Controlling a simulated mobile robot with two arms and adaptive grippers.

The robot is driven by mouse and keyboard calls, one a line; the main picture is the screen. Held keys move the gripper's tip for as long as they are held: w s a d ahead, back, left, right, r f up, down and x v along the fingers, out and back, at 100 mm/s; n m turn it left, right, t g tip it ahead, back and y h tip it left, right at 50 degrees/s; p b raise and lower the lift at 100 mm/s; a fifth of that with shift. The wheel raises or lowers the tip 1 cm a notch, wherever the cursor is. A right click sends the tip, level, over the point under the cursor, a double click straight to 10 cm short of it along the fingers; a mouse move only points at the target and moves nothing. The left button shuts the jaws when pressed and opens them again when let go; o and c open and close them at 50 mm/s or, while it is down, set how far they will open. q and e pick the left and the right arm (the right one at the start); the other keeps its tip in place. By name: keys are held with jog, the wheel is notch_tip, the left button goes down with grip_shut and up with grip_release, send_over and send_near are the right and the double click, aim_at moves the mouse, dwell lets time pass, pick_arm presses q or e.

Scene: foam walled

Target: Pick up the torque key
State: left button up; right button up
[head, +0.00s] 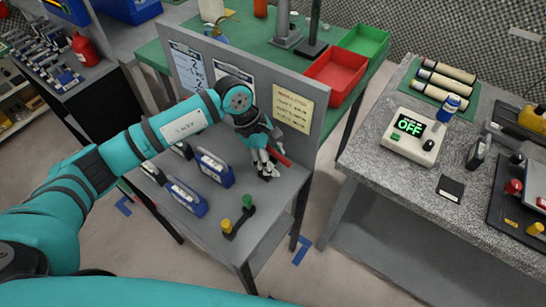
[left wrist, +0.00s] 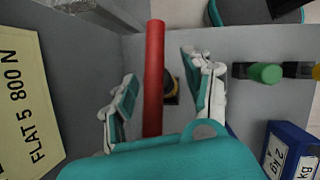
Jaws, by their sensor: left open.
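The red bar, which looks like the torque key (head: 280,153), is at the back panel end of the small grey table (head: 262,235). In the left wrist view the red bar (left wrist: 154,75) runs lengthwise between my fingers, with a dark round part with some yellow beside it. My left gripper (head: 267,168) is over the bar, fingers pointing down. In the left wrist view my left gripper (left wrist: 165,80) is open, one finger on each side of the bar, with gaps visible. The bar's near end is hidden behind my gripper's body. My right gripper is not in view.
A grey panel with a yellow sign (head: 293,108) stands close behind my gripper. Blue boxes (head: 186,197) and a black piece with green and yellow knobs (head: 238,215) stand on the same table. A speckled bench (head: 375,155) with a display box (head: 411,137) is at right.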

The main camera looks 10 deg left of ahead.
pick_arm(q)
grip_shut()
dwell(0.3)
jog(key=shift+r, duration=0.15)
notch_tip(320, 180, up, 10)
jog(key=p, duration=0.4)
jog(key=shift+r, duration=0.25)
notch_tip(320, 180, up, 8)
jog(key=p, duration=0.3)
jog(key=shift+r, duration=0.15)
dwell(0.3)
